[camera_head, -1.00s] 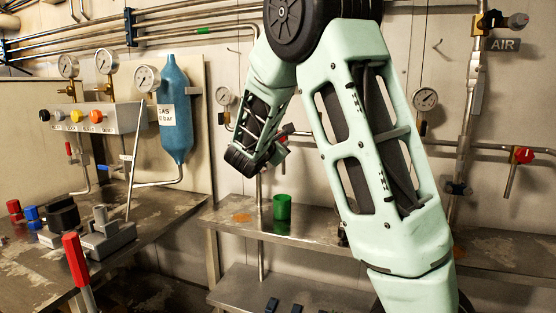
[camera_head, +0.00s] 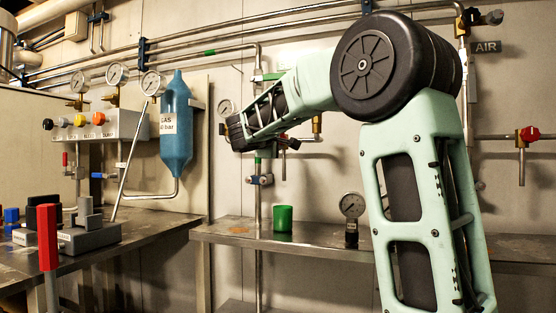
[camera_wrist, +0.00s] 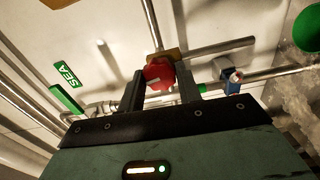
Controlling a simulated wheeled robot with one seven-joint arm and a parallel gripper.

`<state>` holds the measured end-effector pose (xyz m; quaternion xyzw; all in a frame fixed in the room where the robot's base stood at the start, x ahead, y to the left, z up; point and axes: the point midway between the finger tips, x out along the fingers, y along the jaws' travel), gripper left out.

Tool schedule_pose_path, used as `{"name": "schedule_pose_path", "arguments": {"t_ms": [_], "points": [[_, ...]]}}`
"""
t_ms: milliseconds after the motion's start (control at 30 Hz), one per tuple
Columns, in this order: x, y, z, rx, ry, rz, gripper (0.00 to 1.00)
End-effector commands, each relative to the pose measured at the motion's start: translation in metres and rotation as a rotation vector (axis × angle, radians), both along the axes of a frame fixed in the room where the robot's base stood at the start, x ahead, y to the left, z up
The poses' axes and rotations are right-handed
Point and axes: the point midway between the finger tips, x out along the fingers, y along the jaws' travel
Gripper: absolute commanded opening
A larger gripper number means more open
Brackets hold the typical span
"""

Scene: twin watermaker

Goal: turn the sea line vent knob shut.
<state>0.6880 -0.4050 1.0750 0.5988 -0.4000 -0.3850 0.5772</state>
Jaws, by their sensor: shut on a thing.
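The red knob (camera_wrist: 158,74) sits on a brass fitting on a pipe, in the upper middle of the wrist view. A green SEA label (camera_wrist: 67,74) is on the wall to its left. My gripper (camera_wrist: 160,88) has its two dark fingers on either side of the knob and is shut on it. How far the knob is turned cannot be told. In the head view my arm reaches left to the back wall, and its forearm hides the knob and most of the gripper.
A green cup (camera_head: 283,218) and a gauge (camera_head: 352,205) stand at the metal shelf (camera_head: 330,237). A blue gas bottle (camera_head: 175,125) hangs left. A red-handled lever (camera_head: 47,238) rises at front left.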

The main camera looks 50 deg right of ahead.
Motion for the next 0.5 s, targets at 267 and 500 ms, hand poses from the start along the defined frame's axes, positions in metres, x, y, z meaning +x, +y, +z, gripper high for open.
{"name": "schedule_pose_path", "arguments": {"t_ms": [267,500], "points": [[-0.0001,-0.0003,-0.0054,0.055,-0.124,-0.003,0.11],[0.0,-0.0003,-0.003,0.074,-0.167,-0.003,0.11]]}}
